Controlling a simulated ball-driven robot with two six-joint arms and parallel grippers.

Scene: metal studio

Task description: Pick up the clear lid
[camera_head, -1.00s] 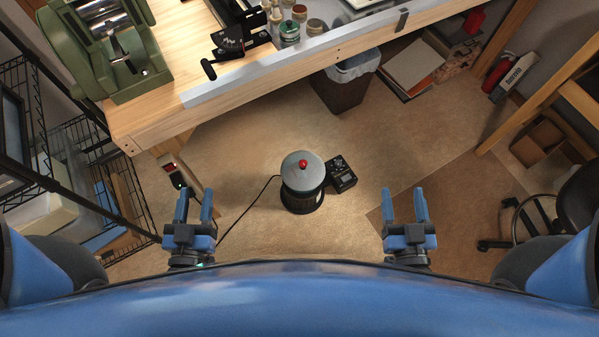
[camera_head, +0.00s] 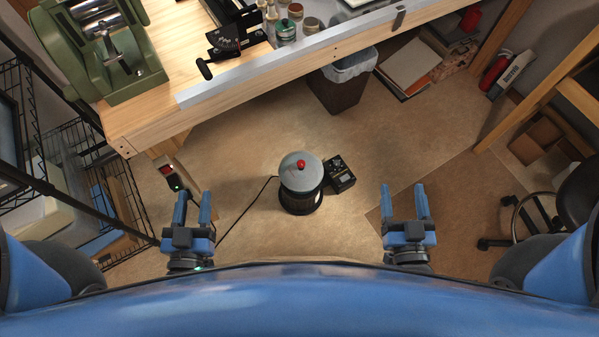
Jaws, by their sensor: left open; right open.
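A round lid (camera_head: 300,172), greyish and see-through looking with a red knob (camera_head: 301,164) on top, sits on a dark cylindrical pot (camera_head: 301,201) on the floor, in the middle of the head view. My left gripper (camera_head: 193,207) is open and empty, to the left of the pot and apart from it. My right gripper (camera_head: 404,203) is open and empty, to the right of the pot and apart from it. The pot's lower far side is hidden.
A black control box (camera_head: 339,174) sits right beside the pot, and a black cable (camera_head: 245,209) runs left. A wooden workbench (camera_head: 160,122) stands beyond, with a dark bin (camera_head: 338,91) by it. Wire shelving (camera_head: 75,150) is at left, a chair (camera_head: 575,195) at right.

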